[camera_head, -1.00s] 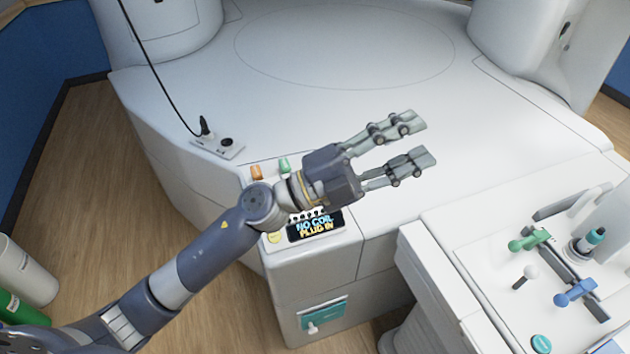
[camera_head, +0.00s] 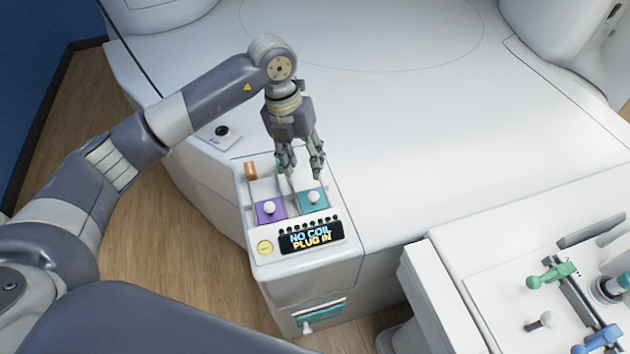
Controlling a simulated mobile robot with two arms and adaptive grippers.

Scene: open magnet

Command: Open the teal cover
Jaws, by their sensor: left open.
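A teal cover (camera_head: 306,203) with a round white knob (camera_head: 314,196) lies on the console top, to the right of a purple cover (camera_head: 268,213) with its own white knob. My left gripper (camera_head: 302,172) is open and empty and points down. Its fingertips are just beyond the teal cover's far edge in the picture; I cannot tell their height above it. It partly hides a green piece behind it. Another teal panel (camera_head: 321,313) with a white handle is low on the console's front. My right gripper is not in view.
An orange piece (camera_head: 250,170) is behind the purple cover. A side table (camera_head: 470,270) at right holds green and blue handles. The large white surface behind is clear.

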